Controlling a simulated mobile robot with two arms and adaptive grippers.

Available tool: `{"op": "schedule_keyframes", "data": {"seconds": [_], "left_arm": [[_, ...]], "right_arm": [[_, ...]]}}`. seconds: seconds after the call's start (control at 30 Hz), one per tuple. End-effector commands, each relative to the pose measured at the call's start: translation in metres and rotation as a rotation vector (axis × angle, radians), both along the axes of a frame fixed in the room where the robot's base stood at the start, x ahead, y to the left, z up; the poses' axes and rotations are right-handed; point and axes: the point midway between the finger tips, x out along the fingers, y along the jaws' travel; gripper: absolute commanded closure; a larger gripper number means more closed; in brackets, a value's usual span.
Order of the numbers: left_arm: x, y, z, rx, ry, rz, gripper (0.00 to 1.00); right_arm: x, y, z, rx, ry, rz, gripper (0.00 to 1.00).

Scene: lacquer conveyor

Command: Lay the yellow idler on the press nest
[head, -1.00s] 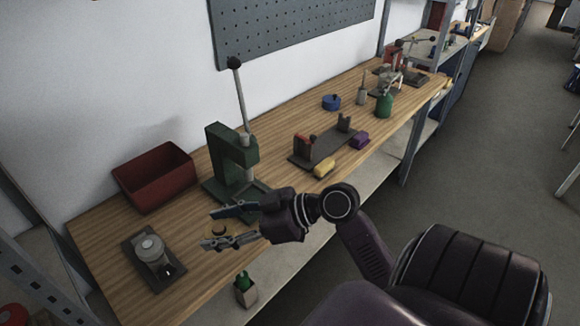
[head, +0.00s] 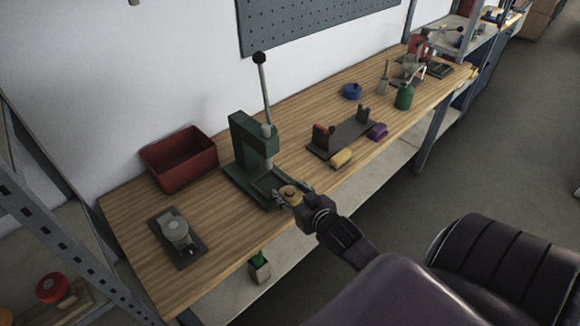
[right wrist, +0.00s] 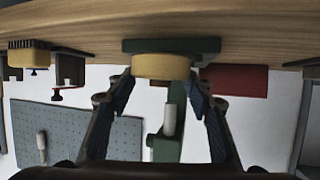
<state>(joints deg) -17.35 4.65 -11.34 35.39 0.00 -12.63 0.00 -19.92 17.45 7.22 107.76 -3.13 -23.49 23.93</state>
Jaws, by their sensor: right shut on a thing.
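The yellow idler (head: 291,192) is a short round yellow piece with a darker top in the head view. My right gripper (head: 289,196) is shut on it, at the front of the green press (head: 246,143). In the right wrist view the yellow idler (right wrist: 161,66) sits between the fingertips of my right gripper (right wrist: 160,82), in front of the green press base (right wrist: 215,45). The press nest on that base is largely hidden by the gripper and idler. I cannot tell whether the idler touches it. My left gripper is not in view.
A red bin (head: 180,160) stands left of the press, with a dark fixture (head: 178,238) in front of it. Right of the press are a dark stand (head: 340,138), a yellow brush (head: 341,158) and a purple block (head: 377,131). The press lever (head: 264,90) rises upright.

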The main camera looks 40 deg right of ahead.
Motion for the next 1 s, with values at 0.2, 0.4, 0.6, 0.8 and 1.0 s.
{"op": "schedule_keyframes", "data": {"seconds": [0.2,0.4,0.6,0.8,1.0], "left_arm": [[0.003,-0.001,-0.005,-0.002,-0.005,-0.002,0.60],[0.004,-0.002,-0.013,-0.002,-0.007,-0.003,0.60],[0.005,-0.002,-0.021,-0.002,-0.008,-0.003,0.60],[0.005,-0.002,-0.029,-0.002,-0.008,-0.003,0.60],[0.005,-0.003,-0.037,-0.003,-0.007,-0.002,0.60]], "right_arm": [[0.010,0.001,-0.001,-0.002,-0.004,0.003,0.80],[0.028,0.002,-0.001,-0.001,-0.004,0.001,0.80],[0.046,0.004,-0.001,-0.001,-0.004,0.002,0.80],[0.064,0.005,-0.001,-0.001,-0.004,0.001,0.80],[0.081,0.007,-0.001,-0.001,-0.003,0.002,0.80]]}}
